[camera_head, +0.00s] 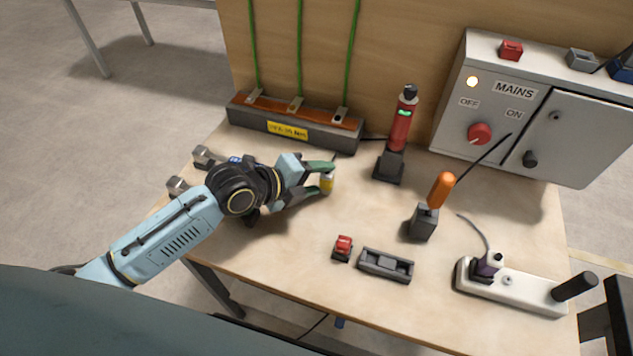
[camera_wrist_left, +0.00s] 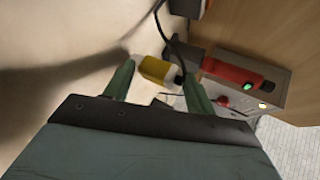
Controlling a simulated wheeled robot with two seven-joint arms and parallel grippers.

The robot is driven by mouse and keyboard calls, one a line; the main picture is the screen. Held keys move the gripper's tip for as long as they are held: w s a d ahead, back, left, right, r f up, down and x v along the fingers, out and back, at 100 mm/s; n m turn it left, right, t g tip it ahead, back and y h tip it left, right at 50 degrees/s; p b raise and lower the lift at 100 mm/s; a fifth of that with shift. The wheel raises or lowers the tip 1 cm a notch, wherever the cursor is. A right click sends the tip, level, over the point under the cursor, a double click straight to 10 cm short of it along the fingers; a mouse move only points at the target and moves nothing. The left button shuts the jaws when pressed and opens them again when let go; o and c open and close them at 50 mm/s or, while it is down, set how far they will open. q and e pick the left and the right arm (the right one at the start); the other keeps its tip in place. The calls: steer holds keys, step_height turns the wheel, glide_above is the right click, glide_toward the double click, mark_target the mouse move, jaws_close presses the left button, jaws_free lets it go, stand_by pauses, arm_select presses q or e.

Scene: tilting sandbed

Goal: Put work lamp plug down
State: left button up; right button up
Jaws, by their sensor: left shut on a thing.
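The work lamp plug looks to be the small yellow piece (camera_head: 327,184) between the fingertips of my left gripper (camera_head: 319,180), over the table left of centre. In the left wrist view, the yellow plug (camera_wrist_left: 156,69) has a pale end and a dark end, with a dark cable close by. The green fingers of my left gripper (camera_wrist_left: 160,80) are shut on it from both sides. I cannot tell whether the plug touches the tabletop. My right gripper is not in view.
A red device with a green light (camera_head: 401,120) stands behind and right. A grey mains box (camera_head: 515,100) is at the back right. An orange-handled tool (camera_head: 441,190), red switch (camera_head: 343,247), grey holder (camera_head: 385,264) and white power strip (camera_head: 525,291) occupy the front and right.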

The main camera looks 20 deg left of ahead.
arm_select(q)
steer(key=shift+f, duration=0.55)
steer(key=o, duration=1)
steer(key=shift+f, duration=0.1)
steer(key=shift+s+a+r, duration=0.2)
steer(key=shift+r, duration=0.1)
steer(key=p+v, duration=0.1)
steer(key=v, duration=1)
steer(key=shift+s, duration=0.15)
steer(key=shift+r, duration=0.1)
